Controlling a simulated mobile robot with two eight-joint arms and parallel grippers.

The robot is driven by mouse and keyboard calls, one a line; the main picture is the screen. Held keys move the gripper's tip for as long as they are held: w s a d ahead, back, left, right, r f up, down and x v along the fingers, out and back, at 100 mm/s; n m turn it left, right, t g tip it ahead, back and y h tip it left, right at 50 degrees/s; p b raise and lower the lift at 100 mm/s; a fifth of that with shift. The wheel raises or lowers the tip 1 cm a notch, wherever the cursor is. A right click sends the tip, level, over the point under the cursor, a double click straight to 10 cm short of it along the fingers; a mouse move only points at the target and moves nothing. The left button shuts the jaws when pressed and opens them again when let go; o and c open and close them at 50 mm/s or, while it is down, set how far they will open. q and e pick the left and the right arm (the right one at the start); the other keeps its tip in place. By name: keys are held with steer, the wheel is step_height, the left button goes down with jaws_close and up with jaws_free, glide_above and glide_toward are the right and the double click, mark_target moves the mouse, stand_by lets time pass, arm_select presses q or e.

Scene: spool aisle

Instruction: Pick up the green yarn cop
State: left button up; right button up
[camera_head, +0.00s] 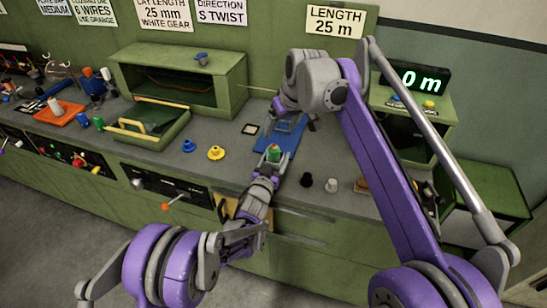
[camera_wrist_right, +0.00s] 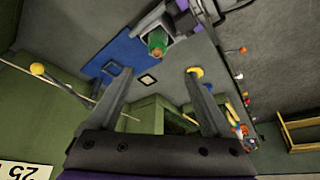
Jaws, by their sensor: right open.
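The green yarn cop (camera_head: 273,154) stands upright at the near left edge of the blue mat (camera_head: 292,138). My left gripper (camera_head: 268,170) reaches to it from the front, its tips at the cop; whether its fingers press on it is unclear. In the right wrist view the cop (camera_wrist_right: 157,42) shows end-on at the left gripper, beyond my right fingertips. My right gripper (camera_wrist_right: 160,78) is open with nothing between its fingers. In the head view it is over the far part of the mat, partly hidden by its wrist.
A yellow spool (camera_head: 216,153) and a blue spool (camera_head: 188,146) stand left of the mat. A black one (camera_head: 306,180) and a white one (camera_head: 331,185) stand at the right front. A green open-fronted cabinet (camera_head: 180,80) is behind. The counter between is mostly clear.

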glide_above(275, 147)
steer(key=s, duration=0.2)
step_height(275, 147, down, 6)
steer(key=shift+w+d+r, duration=0.1)
steer(key=shift+d, duration=0.05)
steer(key=shift+d+x, duration=0.15)
steer(key=shift+x, duration=0.8)
steer(key=shift+d+x, duration=0.2)
steer(key=shift+x, duration=0.7)
steer(key=shift+d+x, duration=0.15)
steer(key=shift+x, duration=0.8)
steer(key=shift+a, duration=0.15)
steer(key=shift+c, duration=0.2)
jaws_close()
